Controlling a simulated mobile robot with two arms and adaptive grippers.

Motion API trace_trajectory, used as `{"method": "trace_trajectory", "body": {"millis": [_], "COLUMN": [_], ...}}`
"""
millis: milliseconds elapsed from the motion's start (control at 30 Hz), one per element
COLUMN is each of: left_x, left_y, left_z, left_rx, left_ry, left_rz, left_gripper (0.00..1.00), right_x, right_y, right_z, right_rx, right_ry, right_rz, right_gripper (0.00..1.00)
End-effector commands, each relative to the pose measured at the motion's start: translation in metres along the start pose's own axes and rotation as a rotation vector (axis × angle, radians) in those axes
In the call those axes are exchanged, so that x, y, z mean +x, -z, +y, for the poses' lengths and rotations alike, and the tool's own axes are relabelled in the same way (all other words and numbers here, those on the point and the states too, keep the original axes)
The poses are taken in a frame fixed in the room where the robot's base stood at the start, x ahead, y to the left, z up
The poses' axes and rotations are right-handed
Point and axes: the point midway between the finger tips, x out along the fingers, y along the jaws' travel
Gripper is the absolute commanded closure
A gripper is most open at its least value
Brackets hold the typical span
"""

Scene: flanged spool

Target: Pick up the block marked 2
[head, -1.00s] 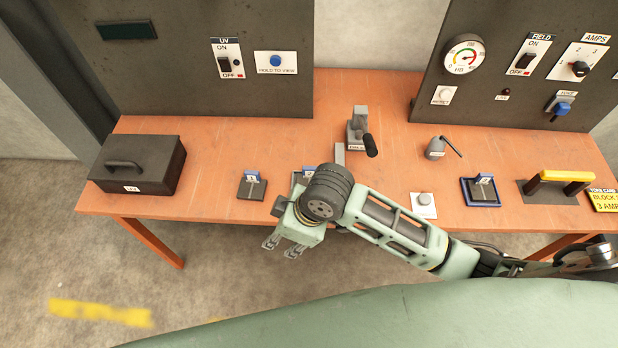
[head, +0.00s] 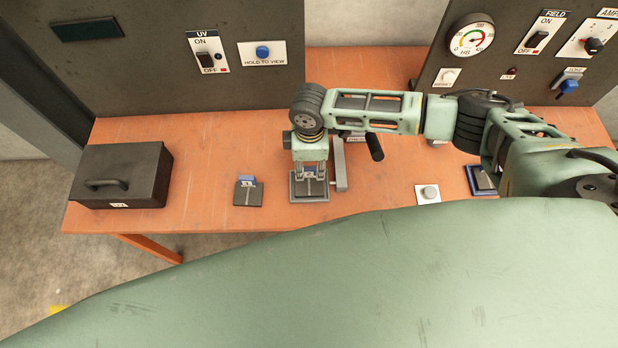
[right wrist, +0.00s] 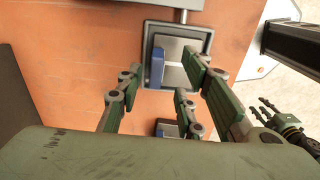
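The middle block (head: 310,188), a dark plate on a square grey-edged pad, lies directly under my right gripper (head: 310,176). The gripper points down with its fingers apart on either side of it; I cannot tell whether they touch it. In the right wrist view, that block's blue tab (right wrist: 157,66) and grey face show by the fingers. Another block (head: 248,190) with a blue tag stands to the left. A third (head: 483,180) is at the right, partly behind my arm. The numbers are too small to read. A small gripper at the right wrist view's edge (right wrist: 268,108) looks like my left.
A black box with a handle (head: 122,175) stands at the table's left end. A lever device (head: 374,147) is just right of my gripper. A white button plate (head: 427,194) lies farther right. Dark switch panels (head: 150,75) stand behind the table.

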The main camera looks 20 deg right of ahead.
Motion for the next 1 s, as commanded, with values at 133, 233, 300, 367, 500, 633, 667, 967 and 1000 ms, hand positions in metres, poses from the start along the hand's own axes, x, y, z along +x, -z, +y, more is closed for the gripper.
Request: {"method": "trace_trajectory", "body": {"millis": [133,233,300,367,500,633,667,967,1000], "left_x": [-0.009,-0.010,-0.011,-0.011,-0.011,-0.010,-0.010,-0.009,-0.010], "left_y": [0.001,0.025,0.043,0.053,0.056,0.041,0.037,0.021,0.022], "left_z": [0.000,-0.003,-0.006,-0.007,-0.008,-0.006,-0.005,-0.003,-0.004], "left_rx": [0.000,0.000,0.000,0.000,0.000,0.000,0.000,0.000,0.000], "left_ry": [0.000,0.004,0.007,0.009,0.010,0.007,0.006,0.004,0.004], "left_rz": [0.003,0.038,0.065,0.080,0.082,0.061,0.055,0.031,0.033], "left_gripper": [0.69,0.69,0.69,0.69,0.69,0.69,0.69,0.69,0.69], "right_x": [0.021,0.030,0.033,0.034,0.034,0.034,0.034,0.033,0.033], "right_y": [0.001,0.001,0.001,0.001,0.001,0.001,0.001,0.001,0.001], "right_z": [-0.001,-0.001,-0.001,-0.001,-0.001,-0.001,-0.001,-0.001,-0.001], "right_rx": [0.002,0.001,0.000,0.000,0.000,0.000,0.000,0.001,0.001], "right_ry": [0.002,0.001,0.000,0.000,0.000,0.000,0.000,0.000,0.000], "right_rz": [-0.002,0.000,0.000,0.000,0.000,0.000,0.000,0.000,0.000], "right_gripper": [0.66,0.66,0.66,0.66,0.66,0.77,0.80,1.00,1.00]}}
